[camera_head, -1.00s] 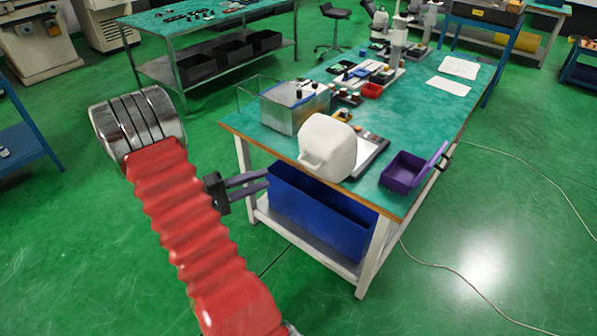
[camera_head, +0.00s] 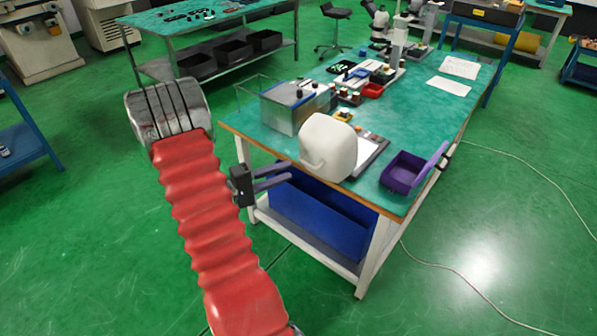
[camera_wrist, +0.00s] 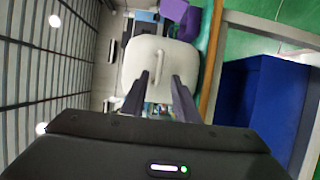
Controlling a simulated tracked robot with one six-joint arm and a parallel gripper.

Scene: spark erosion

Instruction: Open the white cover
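The white cover (camera_head: 329,147) is a rounded box-like hood with a handle on its near side. It sits at the near corner of the green-topped bench (camera_head: 437,122), over the end of a flat device. My gripper (camera_head: 290,177) is open and empty, just left of and a little below the cover, its two dark fingers pointing toward it. In the wrist view the cover (camera_wrist: 139,62) fills the upper middle, turned sideways, with its handle (camera_wrist: 158,70) showing between the two fingers (camera_wrist: 160,85). The fingers appear apart from the handle.
A glass-walled metal tank (camera_head: 293,105) stands left of the cover. A purple bin (camera_head: 402,173) lies to its right on the bench edge. A blue bin (camera_head: 318,214) is on the shelf below. Small parts, a microscope and papers (camera_head: 448,86) lie farther back.

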